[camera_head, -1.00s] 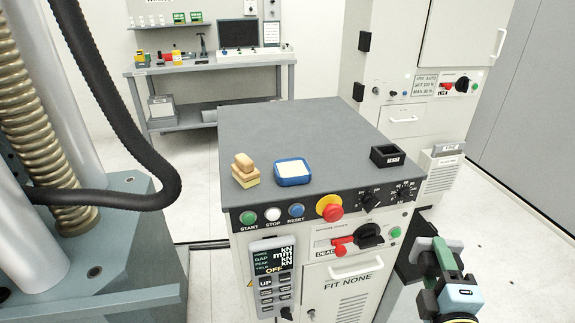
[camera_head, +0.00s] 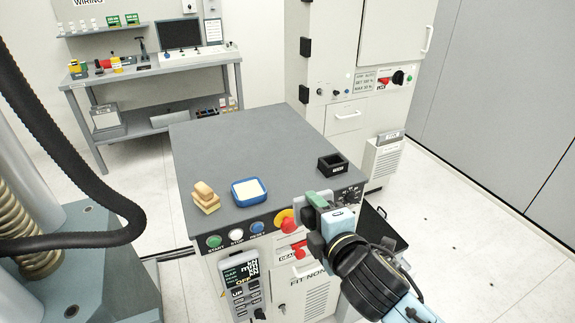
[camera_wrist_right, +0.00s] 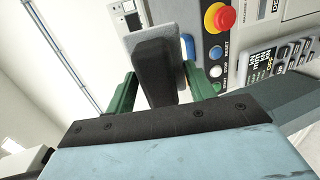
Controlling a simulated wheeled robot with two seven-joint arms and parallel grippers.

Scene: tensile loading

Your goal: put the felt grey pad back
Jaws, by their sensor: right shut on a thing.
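My right gripper (camera_head: 317,206) is at the front right edge of the grey cabinet top. Its green fingers are shut on a dark block with a light grey plate, which I take for the felt grey pad (camera_wrist_right: 157,68). In the head view the held piece is small and partly hidden by the gripper. A small black open box (camera_head: 332,164) with a white label stands on the cabinet top at its right, beyond my gripper. A blue-rimmed tray (camera_head: 236,199) with a pale inside sits left of the gripper. My left gripper is not in view.
The grey cabinet top (camera_head: 245,143) is mostly clear. Tan blocks (camera_head: 206,197) lie at its left front. A red emergency knob (camera_head: 285,221) and buttons line the front panel beside my gripper. A thick black hose (camera_head: 75,165) hangs at the left. A workbench (camera_head: 150,71) stands behind.

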